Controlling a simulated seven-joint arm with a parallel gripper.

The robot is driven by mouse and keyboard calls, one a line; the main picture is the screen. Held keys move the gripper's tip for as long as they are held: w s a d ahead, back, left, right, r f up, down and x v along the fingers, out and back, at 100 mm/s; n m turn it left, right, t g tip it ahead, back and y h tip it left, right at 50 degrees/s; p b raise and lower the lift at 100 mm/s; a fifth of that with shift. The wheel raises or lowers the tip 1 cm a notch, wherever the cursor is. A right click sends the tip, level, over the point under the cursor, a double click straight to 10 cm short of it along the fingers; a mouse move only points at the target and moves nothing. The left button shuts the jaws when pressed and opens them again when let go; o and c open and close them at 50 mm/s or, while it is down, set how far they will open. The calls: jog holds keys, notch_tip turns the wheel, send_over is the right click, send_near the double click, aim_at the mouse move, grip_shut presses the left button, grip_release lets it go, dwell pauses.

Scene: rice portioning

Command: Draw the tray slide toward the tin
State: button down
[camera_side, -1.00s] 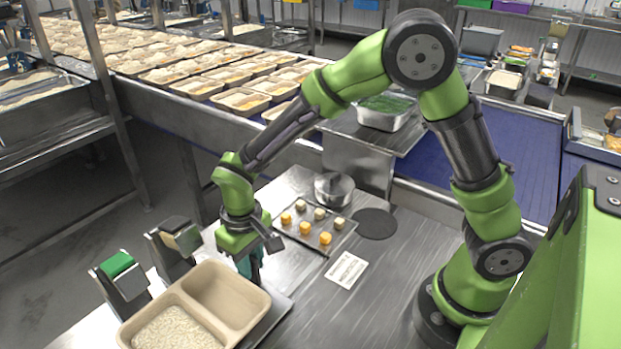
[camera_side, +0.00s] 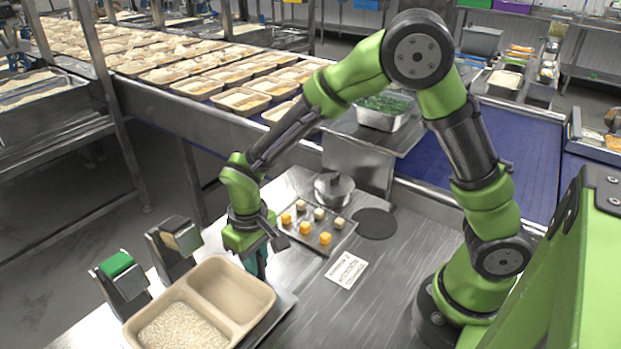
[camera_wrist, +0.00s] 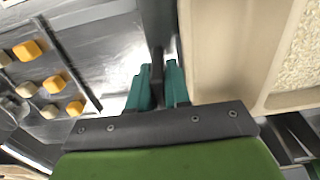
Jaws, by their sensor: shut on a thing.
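The beige tray (camera_side: 235,290), with two compartments, rests on a grey metal slide plate (camera_side: 277,315); rice lies in its nearer compartment. My gripper (camera_side: 257,266) is beside the tray's right edge. In the wrist view, the teal fingers (camera_wrist: 158,90) are shut on a dark upright handle (camera_wrist: 157,68), with the tray (camera_wrist: 225,60) just to the right. The handle's lower end is hard to make out. The round steel tin (camera_side: 332,192) stands farther back and to the right, apart from the tray and gripper.
A small metal tray with yellow and pale cubes (camera_side: 325,239) lies near the tin. A dark round disc (camera_side: 375,223) and a printed card (camera_side: 346,270) lie on the bench. Two metal holders, one green-topped (camera_side: 118,265), stand left. The bench is clear right of the card.

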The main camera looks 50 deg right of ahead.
jog(key=d, duration=1)
jog(key=shift+d, duration=0.2)
jog(key=c, duration=1.4)
grip_release()
jog(key=shift+c, duration=0.2)
jog(key=shift+r, duration=0.15)
notch_tip(320, 180, up, 17)
jog(key=shift+a, duration=0.1)
jog(key=s+d+r+m+t+y, duration=0.1)
jog(key=s+r+m+t+y, duration=0.1)
jog(key=s+t, duration=0.5)
jog(key=s+r+m, duration=0.1)
jog(key=s+m, duration=0.1)
jog(key=s, duration=0.4)
jog(key=shift+d+r, duration=0.15)
jog(key=shift+d, duration=0.05)
